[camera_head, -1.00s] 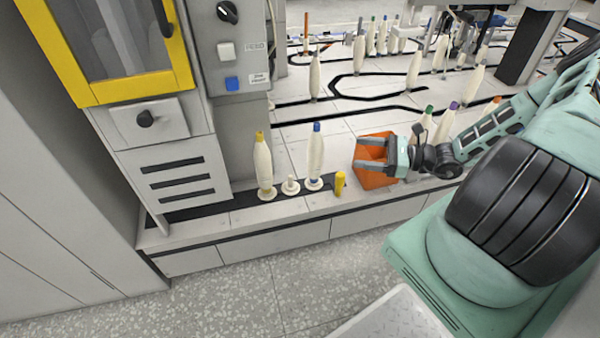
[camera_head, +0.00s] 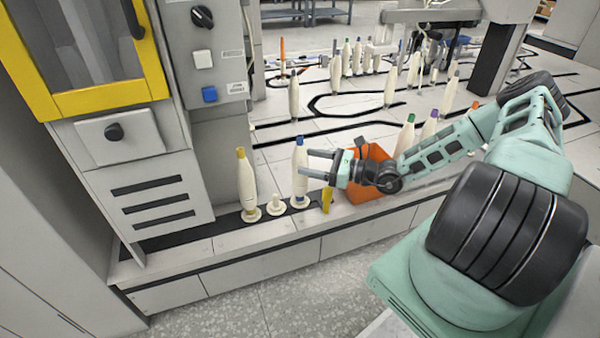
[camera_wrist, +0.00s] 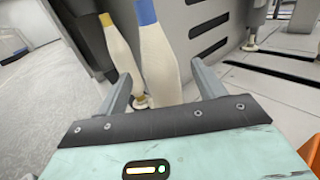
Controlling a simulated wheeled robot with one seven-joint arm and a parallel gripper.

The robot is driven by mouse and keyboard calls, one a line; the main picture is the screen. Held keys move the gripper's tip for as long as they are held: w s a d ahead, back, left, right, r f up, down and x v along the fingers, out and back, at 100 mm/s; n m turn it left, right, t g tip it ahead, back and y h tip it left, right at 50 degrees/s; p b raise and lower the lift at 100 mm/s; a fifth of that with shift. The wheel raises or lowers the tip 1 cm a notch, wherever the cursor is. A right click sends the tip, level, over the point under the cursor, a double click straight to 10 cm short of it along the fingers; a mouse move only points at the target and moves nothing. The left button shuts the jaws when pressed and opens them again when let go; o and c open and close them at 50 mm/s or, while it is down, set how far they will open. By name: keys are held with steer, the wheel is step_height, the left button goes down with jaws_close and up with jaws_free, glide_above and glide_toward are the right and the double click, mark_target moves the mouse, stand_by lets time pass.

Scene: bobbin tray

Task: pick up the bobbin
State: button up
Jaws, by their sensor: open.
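A white bobbin with a blue top (camera_head: 299,180) stands upright on a round base at the ledge. A white bobbin with a yellow top (camera_head: 247,184) stands to its left. An empty short peg (camera_head: 275,205) is between them. My gripper (camera_head: 307,163) is open and empty, its two fingers pointing left at the blue-topped bobbin's upper part. In the wrist view, the blue-topped bobbin (camera_wrist: 160,60) appears between my open fingers (camera_wrist: 161,78), with the yellow-topped one (camera_wrist: 121,50) behind it on the left. I cannot tell whether the fingertips reach past it.
A yellow object (camera_head: 327,199) stands just right of the blue-topped bobbin. An orange bin (camera_head: 372,190) is under and behind my gripper. A grey machine with a yellow-framed window (camera_head: 85,105) rises on the left. More bobbins stand at the back.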

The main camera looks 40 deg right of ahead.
mark_target(295, 158)
steer(key=b+x, duration=0.2)
steer(key=x, duration=0.2)
steer(key=shift+w+a+f, duration=0.1)
steer(key=shift+w+f, duration=0.05)
steer(key=shift+w+a+b, duration=0.25)
steer(key=shift+w+b, duration=0.1)
steer(key=shift+w, duration=0.05)
steer(key=c, duration=1.1)
